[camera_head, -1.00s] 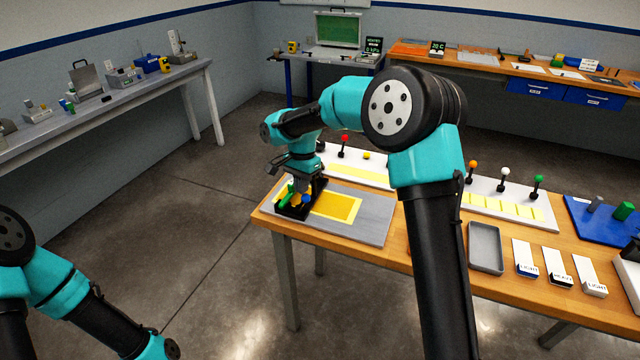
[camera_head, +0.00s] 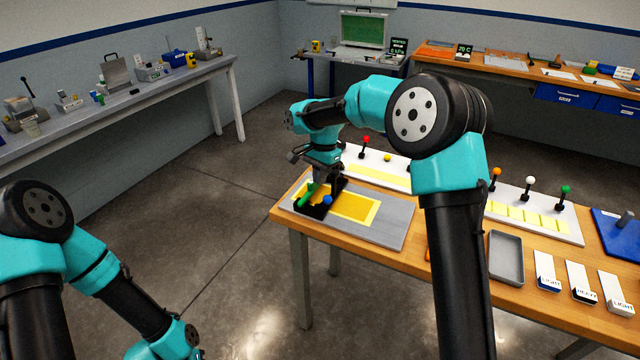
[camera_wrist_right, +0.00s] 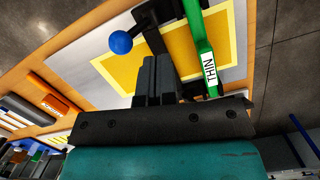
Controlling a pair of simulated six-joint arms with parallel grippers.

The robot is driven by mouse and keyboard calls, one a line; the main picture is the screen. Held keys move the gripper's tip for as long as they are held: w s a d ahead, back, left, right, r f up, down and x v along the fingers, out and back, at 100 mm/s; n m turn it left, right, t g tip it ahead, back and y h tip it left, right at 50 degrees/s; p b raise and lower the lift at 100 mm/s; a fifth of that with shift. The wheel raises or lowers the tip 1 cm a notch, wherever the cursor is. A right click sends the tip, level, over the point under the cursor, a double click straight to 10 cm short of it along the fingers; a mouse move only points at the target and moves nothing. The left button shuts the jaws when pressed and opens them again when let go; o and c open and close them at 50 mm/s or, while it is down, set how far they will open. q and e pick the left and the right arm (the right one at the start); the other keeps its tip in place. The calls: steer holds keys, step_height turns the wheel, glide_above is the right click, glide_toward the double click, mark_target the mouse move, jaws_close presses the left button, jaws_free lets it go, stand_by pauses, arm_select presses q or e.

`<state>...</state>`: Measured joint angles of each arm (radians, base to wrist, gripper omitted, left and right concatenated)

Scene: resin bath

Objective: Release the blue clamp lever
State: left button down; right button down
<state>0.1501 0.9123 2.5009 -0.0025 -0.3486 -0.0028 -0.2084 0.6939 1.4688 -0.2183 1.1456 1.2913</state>
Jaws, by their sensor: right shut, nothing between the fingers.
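The blue clamp lever shows as a blue ball knob (camera_head: 327,200) on a short dark arm, at the front of a black clamp on the yellow-and-grey board. In the right wrist view the blue knob (camera_wrist_right: 121,42) is at upper left, beyond the fingers. A green lever (camera_head: 308,195) stands on the same clamp; in the wrist view it carries a label reading THIN. My right gripper (camera_wrist_right: 152,70) is shut and empty over the clamp, between the blue knob and the green lever in that picture. Contact cannot be told. My left gripper is outside the views.
The grey board (camera_head: 396,222) lies on the wooden table's left end. Behind it is a white panel with a red-knobbed lever (camera_head: 366,139). To the right are a grey tray (camera_head: 507,258) and labelled blocks. My right forearm crosses the table's middle.

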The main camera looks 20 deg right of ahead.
step_height(320, 180, up, 10)
steer(key=w+d, duration=0.1)
steer(key=shift+w+d+r, duration=0.15)
steer(key=shift+d+r, duration=0.05)
steer(key=shift+d, duration=0.05)
